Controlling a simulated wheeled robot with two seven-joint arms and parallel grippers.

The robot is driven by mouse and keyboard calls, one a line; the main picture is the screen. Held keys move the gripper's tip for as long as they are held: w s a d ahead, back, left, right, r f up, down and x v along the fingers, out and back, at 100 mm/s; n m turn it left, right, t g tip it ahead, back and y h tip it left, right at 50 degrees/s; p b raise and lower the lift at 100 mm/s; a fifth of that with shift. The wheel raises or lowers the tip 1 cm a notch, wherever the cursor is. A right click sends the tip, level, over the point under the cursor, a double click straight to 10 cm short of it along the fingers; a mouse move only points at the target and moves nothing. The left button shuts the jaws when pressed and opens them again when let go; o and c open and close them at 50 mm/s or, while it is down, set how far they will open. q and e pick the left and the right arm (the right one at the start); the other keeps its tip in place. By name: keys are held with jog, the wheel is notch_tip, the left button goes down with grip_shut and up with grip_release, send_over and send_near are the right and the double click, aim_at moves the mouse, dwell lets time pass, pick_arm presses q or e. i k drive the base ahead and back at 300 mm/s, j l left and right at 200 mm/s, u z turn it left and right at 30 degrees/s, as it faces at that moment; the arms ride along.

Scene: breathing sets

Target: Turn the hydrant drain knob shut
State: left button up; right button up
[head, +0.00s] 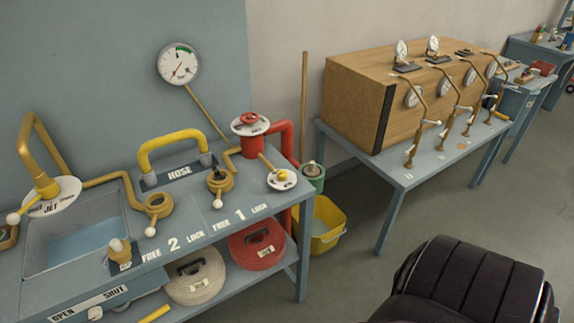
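A red hydrant (252,143) stands at the back right of the blue-grey bench, with a red wheel (251,119) over a white lettered disc. A red pipe bends from it down past the bench edge. In front of it a small yellow knob (282,175) sits on a white round plate (290,183); its lettering is too small to read, so I cannot tell whether this is the drain knob or how it is set. An OPEN SHUT label (88,303) is on the bench front at lower left, with a white ball (95,313) below it. Neither gripper is in view.
The bench also holds a sink (78,238), a yellow hose handle (172,145) and brass valves. Coiled hoses (257,245) lie on the shelf below. A yellow bucket (327,226) stands beside it. A dark padded object (465,285) fills the lower right.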

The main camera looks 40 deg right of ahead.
aim_at(282, 175)
jog(key=l+z, duration=0.15)
jog(key=l, duration=0.3)
jog(key=i+l+z, duration=0.1)
jog(key=l, duration=0.35)
jog(key=i+l+z, duration=0.15)
jog(key=l, duration=0.25)
jog(key=k, duration=0.05)
